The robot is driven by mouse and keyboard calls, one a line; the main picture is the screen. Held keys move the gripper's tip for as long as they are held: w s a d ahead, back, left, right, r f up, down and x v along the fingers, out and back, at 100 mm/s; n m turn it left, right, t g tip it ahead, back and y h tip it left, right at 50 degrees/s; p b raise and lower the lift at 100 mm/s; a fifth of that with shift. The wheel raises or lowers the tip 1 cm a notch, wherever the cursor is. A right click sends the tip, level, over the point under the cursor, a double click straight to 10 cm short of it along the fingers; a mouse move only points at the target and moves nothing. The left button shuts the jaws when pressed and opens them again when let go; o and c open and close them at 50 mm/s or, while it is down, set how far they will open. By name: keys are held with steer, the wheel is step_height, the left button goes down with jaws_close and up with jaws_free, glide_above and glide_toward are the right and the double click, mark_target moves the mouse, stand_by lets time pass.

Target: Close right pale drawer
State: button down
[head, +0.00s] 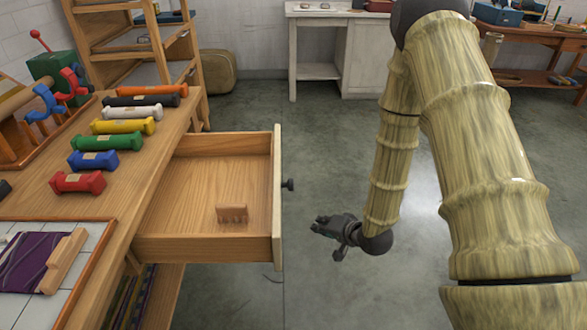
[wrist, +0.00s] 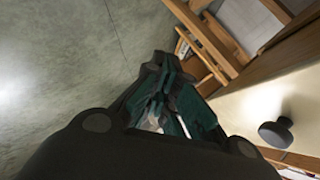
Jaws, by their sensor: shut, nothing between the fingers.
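The pale-fronted drawer (head: 277,200) stands pulled out from the right side of the wooden workbench in the head view. A small wooden comb-like piece (head: 232,214) lies inside it. Its dark round knob (head: 288,184) sticks out from the front panel and also shows at the right of the wrist view (wrist: 276,134). My gripper (head: 324,226) is shut and empty, to the right of the drawer front and a little lower than the knob in the picture. It is apart from the drawer. In the wrist view my gripper's fingers (wrist: 165,105) point toward the bench's underside.
A tray (head: 95,270) with purple cloth sits at the near left. A wooden shelf rack (head: 160,45) stands behind.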

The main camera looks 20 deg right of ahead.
steer(key=w+d+r+m+t+y+b, duration=0.2)
steer(key=w+d+r+t+y+b, duration=0.1)
steer(key=w+r, duration=0.3)
steer(key=w+d+r+m+t+y+b, duration=0.2)
steer(key=w+d+r+b, duration=0.1)
steer(key=r, duration=0.5)
steer(key=s+a+b+x, duration=0.1)
steer(key=b+x, duration=0.3)
steer(key=x, duration=0.8)
steer(key=shift+w+a, duration=0.15)
steer(key=shift+a, duration=0.8)
steer(key=shift+a+r, duration=0.1)
steer(key=shift+r, duration=0.05)
